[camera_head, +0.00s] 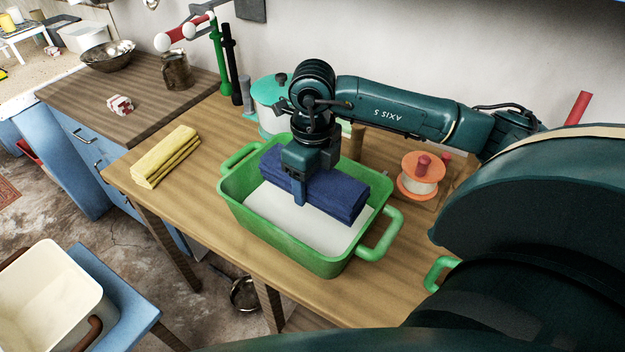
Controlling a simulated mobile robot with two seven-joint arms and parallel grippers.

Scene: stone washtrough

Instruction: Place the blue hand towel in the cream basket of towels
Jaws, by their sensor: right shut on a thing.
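The blue hand towel (338,197) is a folded dark blue bundle in the green tub (285,248) on the wooden table. My right gripper (300,196) points down and is shut on the towel's near side. The towel is over the tub's white inside; I cannot tell whether it rests there or is lifted slightly. The cream basket (62,318) with a brown handle stands at the lower left, cut by the picture's edge. No towel shows in its visible part. My left gripper is not in view.
A folded yellow towel (166,157) lies on the table left of the tub. A teal-lidded pot (266,105) and an orange spool (421,174) stand behind it. The basket sits on a blue seat (123,306), lower than the table, with a floor gap between.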

